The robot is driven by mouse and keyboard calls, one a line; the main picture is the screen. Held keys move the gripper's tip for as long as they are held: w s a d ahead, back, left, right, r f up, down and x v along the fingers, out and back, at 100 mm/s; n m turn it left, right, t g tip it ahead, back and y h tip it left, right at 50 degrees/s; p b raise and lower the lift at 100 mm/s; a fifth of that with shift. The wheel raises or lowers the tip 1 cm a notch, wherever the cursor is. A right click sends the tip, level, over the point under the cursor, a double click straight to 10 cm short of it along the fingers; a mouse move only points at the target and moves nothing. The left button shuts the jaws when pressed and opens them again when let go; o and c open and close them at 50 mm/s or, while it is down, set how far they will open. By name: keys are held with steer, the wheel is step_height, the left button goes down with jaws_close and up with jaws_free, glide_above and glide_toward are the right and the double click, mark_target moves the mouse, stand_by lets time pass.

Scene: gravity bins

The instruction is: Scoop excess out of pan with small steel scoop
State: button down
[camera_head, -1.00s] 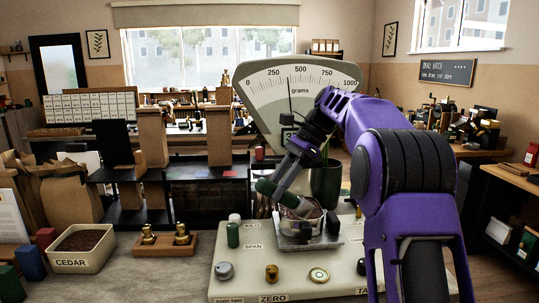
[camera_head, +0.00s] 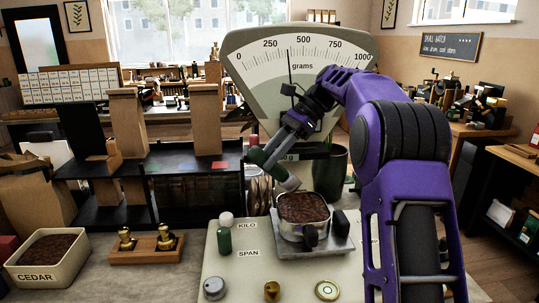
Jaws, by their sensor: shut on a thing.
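My gripper (camera_head: 276,150) is shut on the green handle of the small scoop (camera_head: 267,165). The scoop slants down to the right, with its pale grey end (camera_head: 290,184) just above the far left rim of the pan. How much the scoop carries cannot be seen. The round steel pan (camera_head: 303,232) sits on the scale's square plate (camera_head: 335,246) and holds brown granular material (camera_head: 302,207) close to its rim. The scale dial (camera_head: 300,62) has its needle between 250 and 500 grams, nearer 500.
A green cylinder with a pale top (camera_head: 224,237) stands left of the pan. Brass weights sit in a wooden block (camera_head: 146,250). A bin marked CEDAR (camera_head: 50,277) holds similar brown material. Dark shelving (camera_head: 190,170) stands behind. A dark green pot (camera_head: 330,172) is behind the pan.

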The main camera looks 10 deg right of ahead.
mark_target(278, 182)
steer(key=shift+w+d+f, duration=0.1)
steer(key=shift+d+f, duration=0.2)
steer(key=shift+f, duration=0.55)
steer(key=shift+w+d+f, duration=0.15)
steer(key=shift+d+f, duration=0.2)
steer(key=shift+f, duration=0.55)
steer(key=shift+w+d+f, duration=0.1)
steer(key=shift+d+f, duration=0.2)
steer(key=shift+f, duration=0.55)
steer(key=shift+w+d+f, duration=0.1)
steer(key=shift+d+f, duration=0.1)
steer(key=shift+f, duration=0.65)
steer(key=shift+w+d+f, duration=0.1)
steer(key=shift+d+f, duration=0.1)
steer(key=shift+f, duration=0.6)
steer(key=shift+s+a+r+h, duration=0.15)
steer(key=shift+a+r+h, duration=0.25)
steer(key=shift+r, duration=0.1)
steer(key=shift+s+a+r+t+h, duration=0.2)
steer(key=shift+a+r+t+h, duration=0.1)
steer(key=shift+a+r+h, duration=0.25)
steer(key=shift+s+a+f+t+h, duration=0.2)
steer(key=shift+a+t+h, duration=0.3)
steer(key=shift+h, duration=0.6)
steer(key=shift+s+a+f+t+h, duration=0.15)
steer(key=shift+a+f+h, duration=0.1)
steer(key=shift+a+h, duration=0.7)
steer(key=shift+s+a+f+t+h, duration=0.2)
steer(key=shift+a+t+h, duration=0.15)
steer(key=shift+h, duration=0.95)
